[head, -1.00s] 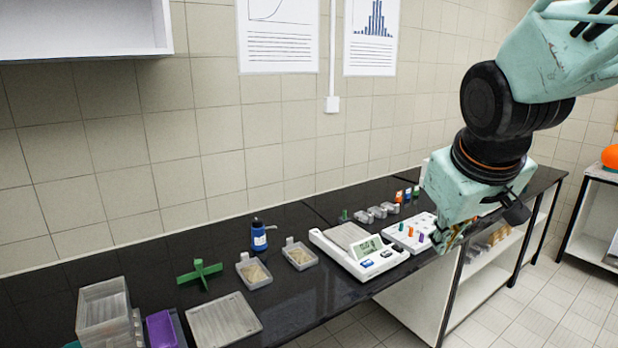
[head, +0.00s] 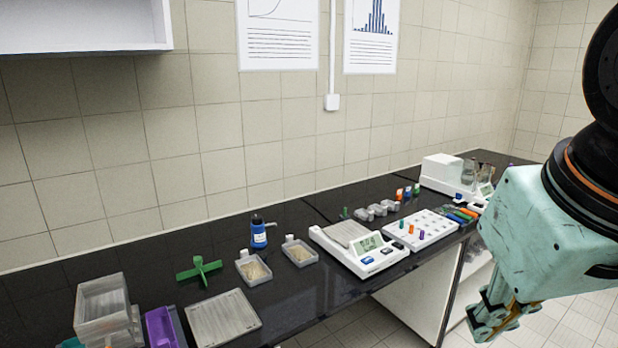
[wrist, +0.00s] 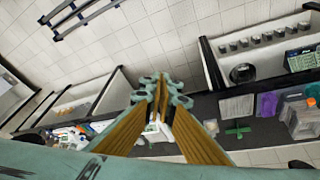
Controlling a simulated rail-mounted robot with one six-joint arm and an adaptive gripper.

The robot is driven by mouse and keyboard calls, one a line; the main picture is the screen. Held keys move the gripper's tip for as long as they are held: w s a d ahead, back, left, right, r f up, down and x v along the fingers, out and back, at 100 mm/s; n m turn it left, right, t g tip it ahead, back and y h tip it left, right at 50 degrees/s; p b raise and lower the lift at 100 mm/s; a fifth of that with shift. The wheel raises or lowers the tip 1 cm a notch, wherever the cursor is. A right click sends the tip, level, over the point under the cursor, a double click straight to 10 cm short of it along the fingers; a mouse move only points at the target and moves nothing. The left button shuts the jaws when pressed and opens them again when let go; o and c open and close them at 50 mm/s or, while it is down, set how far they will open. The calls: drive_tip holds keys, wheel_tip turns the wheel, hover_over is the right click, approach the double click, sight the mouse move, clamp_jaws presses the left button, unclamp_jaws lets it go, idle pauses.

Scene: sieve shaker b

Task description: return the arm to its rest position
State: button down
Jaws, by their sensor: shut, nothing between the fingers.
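My gripper (head: 497,318) is at the lower right of the head view, in front of the bench's front edge and apart from everything on it. Its fingers point down and to the left. In the wrist view the two fingers (wrist: 161,92) meet at their tips, with nothing held between them. The upper arm runs out of the head view at the right edge.
The black bench (head: 325,295) carries a balance (head: 365,262), a white rack (head: 422,232) with coloured pieces, two small trays, a blue bottle (head: 259,235), a green cross (head: 199,271) and clear boxes (head: 103,308). A wall cabinet (head: 80,25) hangs at upper left. Floor space in front is free.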

drive_tip(key=s+a+f, duration=0.1)
drive_tip(key=s, duration=0.5)
drive_tip(key=shift+s+a+m, duration=0.2)
drive_tip(key=shift+a+m, duration=0.05)
drive_tip(key=shift+m, duration=0.05)
drive_tip(key=shift+w+d, duration=0.1)
idle(2.8)
